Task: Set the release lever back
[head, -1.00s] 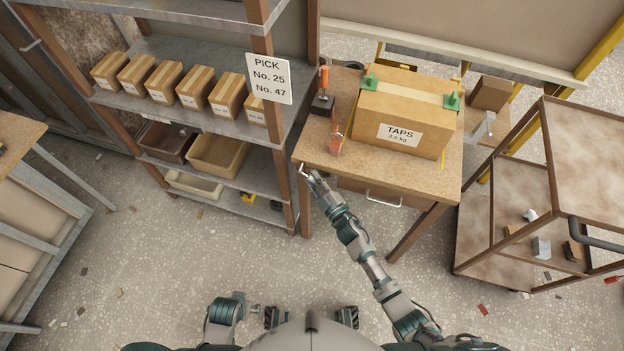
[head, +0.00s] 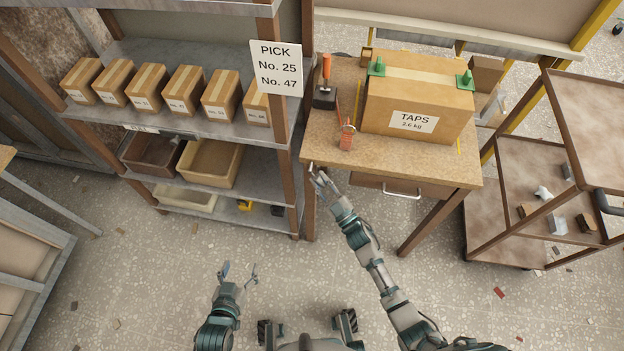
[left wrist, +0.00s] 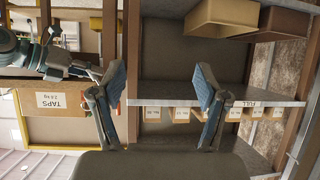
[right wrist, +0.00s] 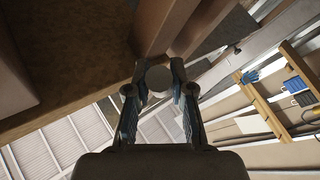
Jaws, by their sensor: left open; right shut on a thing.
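My right gripper (head: 319,180) is at the left front corner of the workbench (head: 410,162). In the right wrist view its fingers (right wrist: 158,88) are closed around a round pale grey knob (right wrist: 158,77); I cannot tell for certain whether this is the release lever. A lever-like orange handle (head: 326,67) stands upright on a black base (head: 325,97) at the left of the benchtop, apart from both grippers. My left gripper (head: 239,268) is open and empty over the floor, below the shelf; its spread fingers show in the left wrist view (left wrist: 160,90).
A TAPS carton (head: 418,98) with green corner pieces fills much of the benchtop. An orange item with a ring (head: 347,138) stands before it. A shelf (head: 190,125) with small cartons and bins is left of the bench. A brown cart (head: 520,200) is right. Floor between is mostly clear.

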